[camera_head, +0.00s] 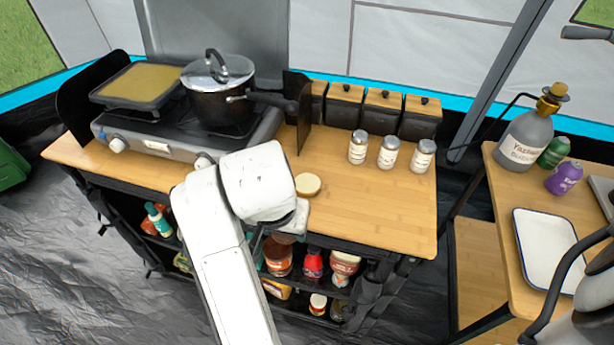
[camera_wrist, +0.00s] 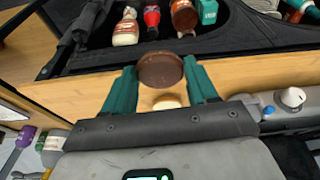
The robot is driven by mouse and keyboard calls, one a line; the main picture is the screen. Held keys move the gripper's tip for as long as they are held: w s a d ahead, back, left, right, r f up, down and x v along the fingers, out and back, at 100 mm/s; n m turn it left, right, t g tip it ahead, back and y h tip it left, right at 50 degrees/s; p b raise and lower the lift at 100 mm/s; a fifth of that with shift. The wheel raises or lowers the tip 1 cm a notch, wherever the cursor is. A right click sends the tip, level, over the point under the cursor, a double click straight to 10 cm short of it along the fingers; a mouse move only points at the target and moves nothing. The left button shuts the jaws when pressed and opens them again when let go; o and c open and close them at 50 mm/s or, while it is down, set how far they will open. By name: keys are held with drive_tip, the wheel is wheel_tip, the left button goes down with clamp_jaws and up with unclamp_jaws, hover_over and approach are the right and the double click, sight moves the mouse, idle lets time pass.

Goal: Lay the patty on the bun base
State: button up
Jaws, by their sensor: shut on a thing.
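The dark brown round patty (camera_wrist: 160,70) is held between the two teal fingers of my gripper (camera_wrist: 160,75) in the wrist view. In the head view the patty (camera_head: 285,238) shows only in part below my white wrist, near the counter's front edge. The pale round bun base (camera_head: 307,184) lies on the wooden counter just behind my gripper. It also shows in the wrist view (camera_wrist: 168,102), partly hidden by the gripper body. The patty and the bun base appear apart, with a strip of counter between them.
Three shakers (camera_head: 388,152) and several lidded boxes (camera_head: 384,110) stand at the back right of the counter. A stove (camera_head: 172,145) with a lidded pot (camera_head: 217,95) is at the left. Bottles and jars fill the shelf (camera_head: 313,265) below. Counter (camera_head: 365,205) right of the bun is clear.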

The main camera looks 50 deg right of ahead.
drive_tip(key=p, duration=0.4)
hover_over(307, 182)
drive_tip(key=a, duration=0.1)
drive_tip(key=shift+s+a+r, duration=0.1)
drive_tip(key=shift+s, duration=0.2)
drive_tip(key=shift+w+d+f, duration=0.1)
drive_tip(key=shift+d+f, duration=0.1)
drive_tip(key=shift+f, duration=0.65)
drive_tip(key=shift+f+b, duration=0.15)
drive_tip(key=shift+b, duration=0.15)
drive_tip(key=o, duration=1.1)
drive_tip(key=v, duration=0.5)
drive_tip(key=shift+a+r, duration=0.2)
drive_tip(key=shift+r, duration=0.05)
drive_tip(key=s+a+b, duration=0.1)
drive_tip(key=a, duration=0.2)
drive_tip(key=s+a, duration=0.2)
drive_tip(key=a, duration=0.2)
drive_tip(key=s+a+b, duration=0.1)
drive_tip(key=s+a, duration=0.1)
drive_tip(key=a, duration=0.1)
drive_tip(key=shift+a+f+b, duration=0.1)
drive_tip(key=shift+a+b, duration=0.2)
drive_tip(key=shift+a, duration=0.05)
